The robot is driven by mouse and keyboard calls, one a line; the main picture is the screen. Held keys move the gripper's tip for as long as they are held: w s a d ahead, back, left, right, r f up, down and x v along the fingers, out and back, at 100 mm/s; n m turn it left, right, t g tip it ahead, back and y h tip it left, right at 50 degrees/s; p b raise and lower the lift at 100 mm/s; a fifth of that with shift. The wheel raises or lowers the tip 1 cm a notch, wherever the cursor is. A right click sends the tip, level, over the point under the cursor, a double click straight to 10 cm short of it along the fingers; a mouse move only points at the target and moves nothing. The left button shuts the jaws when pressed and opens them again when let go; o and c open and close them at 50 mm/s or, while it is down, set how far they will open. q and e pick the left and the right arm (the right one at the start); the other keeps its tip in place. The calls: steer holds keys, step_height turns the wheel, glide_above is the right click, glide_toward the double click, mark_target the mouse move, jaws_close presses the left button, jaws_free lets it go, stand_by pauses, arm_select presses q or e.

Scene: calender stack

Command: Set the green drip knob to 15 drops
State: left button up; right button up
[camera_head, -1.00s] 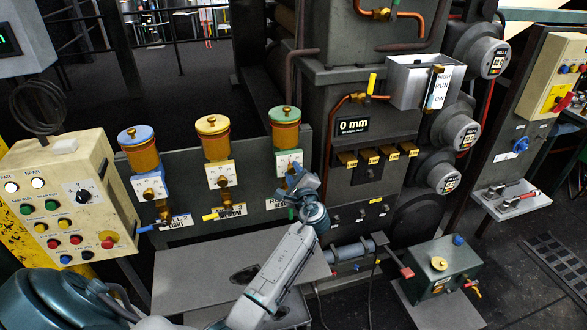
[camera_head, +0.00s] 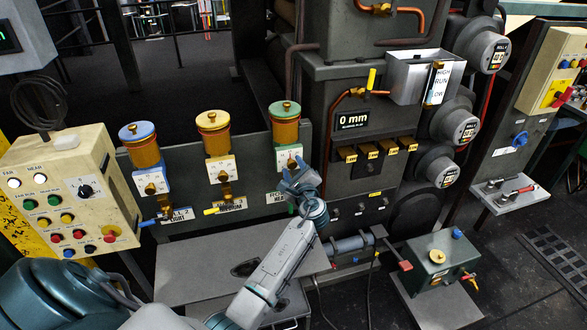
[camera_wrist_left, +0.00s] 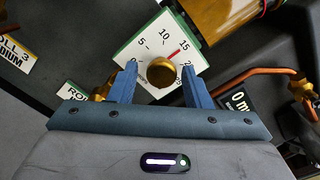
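The green-framed drip dial (camera_head: 285,153) sits under the green-lidded oiler (camera_head: 285,119) on the machine. The red pointer line (camera_wrist_left: 173,55) points up and right, close to the 15. My left gripper (camera_head: 298,170) is in front of the dial and hides part of it in the head view. In the left wrist view its blue fingers (camera_wrist_left: 157,84) are apart, one on each side of the knob, with visible gaps. My right gripper is not in view.
Yellow (camera_head: 213,136) and blue (camera_head: 138,147) oilers with similar dials stand to the left. A copper pipe (camera_head: 331,125) and the "0 mm" display (camera_head: 353,121) are close on the right. A grey shelf (camera_head: 205,277) lies below.

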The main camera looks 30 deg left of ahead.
arm_select(q)
steer(key=shift+o, duration=0.2)
steer(key=shift+s+d, duration=0.2)
steer(key=shift+d, duration=0.1)
steer(key=b+v, duration=0.4)
steer(key=v, duration=0.6)
